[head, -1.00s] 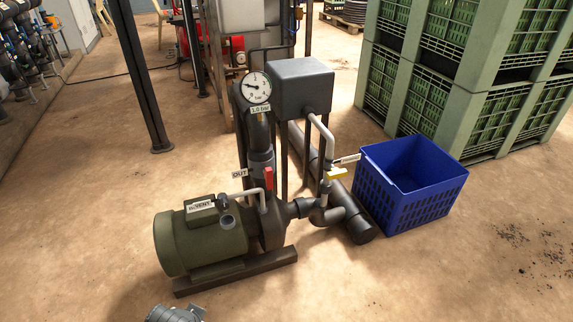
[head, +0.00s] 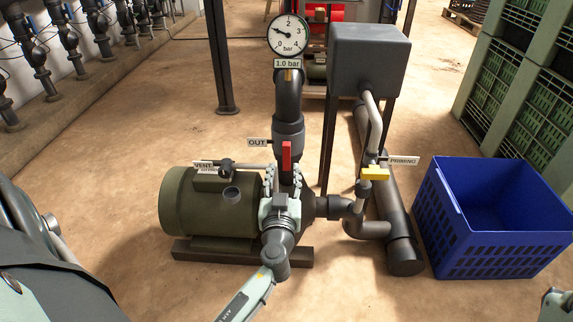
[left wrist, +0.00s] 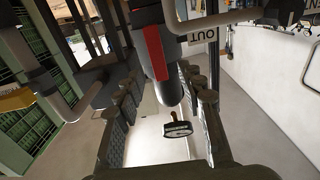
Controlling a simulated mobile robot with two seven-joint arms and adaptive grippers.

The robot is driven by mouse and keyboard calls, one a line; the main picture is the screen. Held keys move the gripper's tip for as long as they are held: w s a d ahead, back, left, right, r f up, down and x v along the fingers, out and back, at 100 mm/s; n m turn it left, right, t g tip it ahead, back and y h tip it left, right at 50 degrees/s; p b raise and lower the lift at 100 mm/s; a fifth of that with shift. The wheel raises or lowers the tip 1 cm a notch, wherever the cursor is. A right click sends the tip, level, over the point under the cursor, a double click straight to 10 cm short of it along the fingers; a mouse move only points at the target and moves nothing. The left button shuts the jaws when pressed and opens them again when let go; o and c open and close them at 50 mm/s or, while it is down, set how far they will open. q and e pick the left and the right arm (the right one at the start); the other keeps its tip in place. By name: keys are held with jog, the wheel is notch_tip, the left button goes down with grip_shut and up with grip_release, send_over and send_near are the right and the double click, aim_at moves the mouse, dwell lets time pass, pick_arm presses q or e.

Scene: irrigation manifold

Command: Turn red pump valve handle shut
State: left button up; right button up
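The red pump valve handle (head: 286,156) stands upright along the dark vertical outlet pipe, beside the OUT sign (head: 258,143). My left gripper (head: 283,178) is open in front of the pump, just below the handle, its fingers pointing up and away. In the left wrist view the red handle (left wrist: 155,48) runs down towards the space between the spread fingers of the left gripper (left wrist: 160,88). I cannot tell whether any finger touches it; nothing is gripped. A small part of what seems my right gripper (head: 555,303) shows at the lower right edge; its fingers are mostly cut off.
The gauge (head: 289,35) sits above the pipe with a 1.0 bar label. The green pump motor (head: 180,210) is left of the gripper. A yellow handle (head: 375,174) by the PRIMING sign (head: 404,161) and a blue crate (head: 450,225) are to the right. Floor in front is clear.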

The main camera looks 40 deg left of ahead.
aim_at(286, 155)
pick_arm(q)
jog(key=x, duration=0.4)
jog(key=p+x, duration=0.1)
jog(key=x, duration=0.2)
jog(key=shift+d+r, duration=0.15)
jog(key=shift+r, duration=0.15)
jog(key=shift+w+a+f, duration=0.1)
jog(key=shift+w+a, duration=0.15)
jog(key=shift+w, duration=0.2)
pick_arm(e)
jog(key=shift+w+a+f+g, duration=0.2)
jog(key=shift+w+a+g, duration=0.05)
jog(key=shift+w+g, duration=0.2)
jog(key=shift+w+a+f+g, duration=0.2)
jog(key=shift+w+g, duration=0.15)
jog(key=shift+g, duration=0.1)
pick_arm(q)
grip_shut()
